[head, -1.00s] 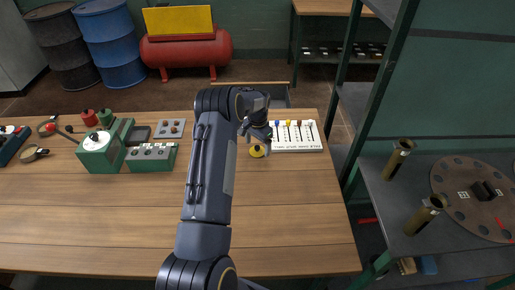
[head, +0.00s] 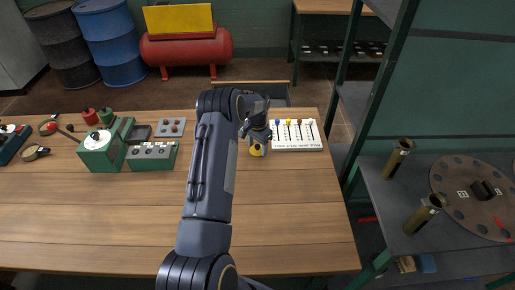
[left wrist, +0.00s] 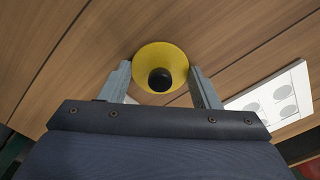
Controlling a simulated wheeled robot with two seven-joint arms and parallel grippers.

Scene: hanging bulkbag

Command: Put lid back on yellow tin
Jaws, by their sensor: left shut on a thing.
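A round yellow lid (left wrist: 143,72) with a black knob (left wrist: 160,79) in its middle shows in the left wrist view. It also shows in the head view, just below my left gripper and beside the white board. My left gripper (head: 257,146) is shut on the lid, with one finger on each side of the rim in the left wrist view. I cannot tell whether the lid touches the table. I see no separate yellow tin; my left arm covers part of the table. My right gripper is not in view.
A white board (head: 297,144) with coloured pegs lies close to the right of my left gripper. Green boxes (head: 151,165) and red and green tins (head: 89,117) stand at the left. The front of the wooden table (head: 290,225) is clear. A metal shelf (head: 385,215) stands right.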

